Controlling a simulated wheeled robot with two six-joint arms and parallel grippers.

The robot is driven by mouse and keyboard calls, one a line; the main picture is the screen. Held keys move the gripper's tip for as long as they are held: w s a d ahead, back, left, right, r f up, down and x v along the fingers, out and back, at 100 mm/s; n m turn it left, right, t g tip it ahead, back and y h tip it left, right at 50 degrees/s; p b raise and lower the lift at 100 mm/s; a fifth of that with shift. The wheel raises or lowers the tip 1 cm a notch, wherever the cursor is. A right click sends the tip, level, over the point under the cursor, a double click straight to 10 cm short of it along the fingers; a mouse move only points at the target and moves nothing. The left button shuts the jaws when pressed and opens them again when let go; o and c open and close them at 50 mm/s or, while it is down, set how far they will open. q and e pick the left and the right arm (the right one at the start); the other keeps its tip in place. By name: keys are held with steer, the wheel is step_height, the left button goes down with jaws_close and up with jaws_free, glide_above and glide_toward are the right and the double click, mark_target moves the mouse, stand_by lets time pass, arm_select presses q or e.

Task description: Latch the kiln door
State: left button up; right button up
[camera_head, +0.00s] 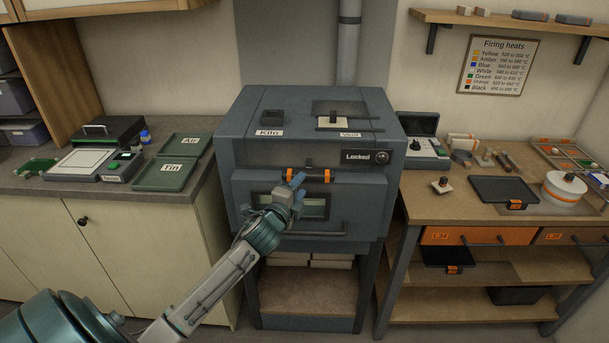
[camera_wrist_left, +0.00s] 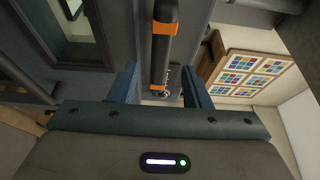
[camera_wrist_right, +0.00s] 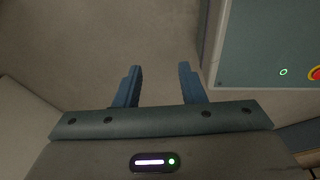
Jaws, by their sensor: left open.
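The grey kiln (camera_head: 255,110) stands in the middle of the head view. Its front door (camera_head: 345,205) looks closed, with a window and a lower bar handle. A dark latch bar with orange bands (camera_head: 320,176) lies across the upper door. My left gripper (camera_head: 298,184) is open at this bar, partly hiding it. In the left wrist view the bar (camera_wrist_left: 163,45) runs between the two spread fingers, with gaps on both sides. A "Locked" panel (camera_head: 365,157) with a round knob is above the door's right side. My right gripper (camera_wrist_right: 160,85) is open and empty, outside the head view.
A workbench (camera_head: 450,205) with a tray, a white round pot and small tools is right of the kiln. A counter (camera_head: 50,190) with green Air and Tin trays is on the left. The kiln top carries a small white-based knob (camera_head: 333,121).

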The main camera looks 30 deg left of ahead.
mark_target(306, 179)
arm_select(q)
steer(key=shift+w+a+p, duration=0.15)
steer(key=shift+w+p, duration=0.1)
steer(key=shift+w, duration=0.65)
steer(key=shift+w+a+p, duration=0.1)
steer(key=shift+w+p, duration=0.15)
steer(key=shift+w, duration=0.65)
jaws_close()
